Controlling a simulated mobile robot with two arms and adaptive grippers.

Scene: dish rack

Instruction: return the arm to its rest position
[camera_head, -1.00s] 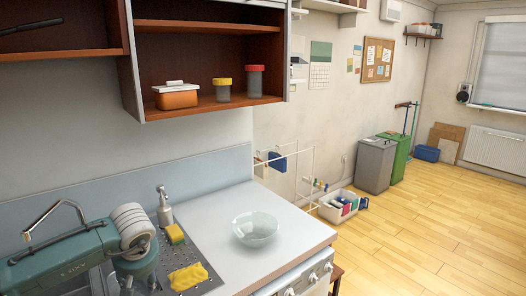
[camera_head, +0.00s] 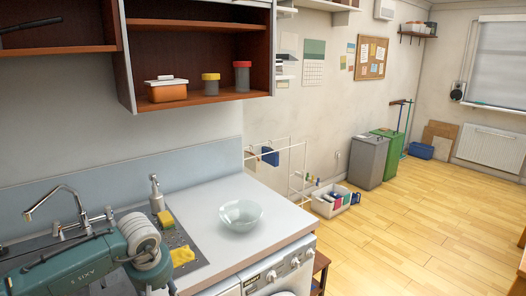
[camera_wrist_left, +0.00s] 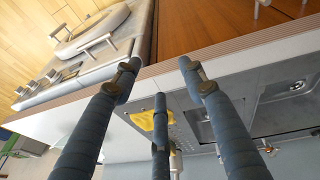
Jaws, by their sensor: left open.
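My left arm (camera_head: 95,255), green with grey parts, shows at the lower left of the head view, over the sink side of the counter. Its fingers cannot be made out there. In the left wrist view the left gripper (camera_wrist_left: 158,76) has its dark fingers spread apart with nothing between them. Behind the fingers are the counter's front edge and a yellow cloth (camera_wrist_left: 143,120). My right gripper is not in view.
A glass bowl (camera_head: 240,214) stands on the white counter (camera_head: 205,202). The tap (camera_head: 60,205), soap dispenser (camera_head: 156,192), sponge (camera_head: 166,219) and yellow cloth (camera_head: 182,255) are near the arm. Shelves (camera_head: 195,99) hang above. The wooden floor (camera_head: 420,225) at right is mostly open.

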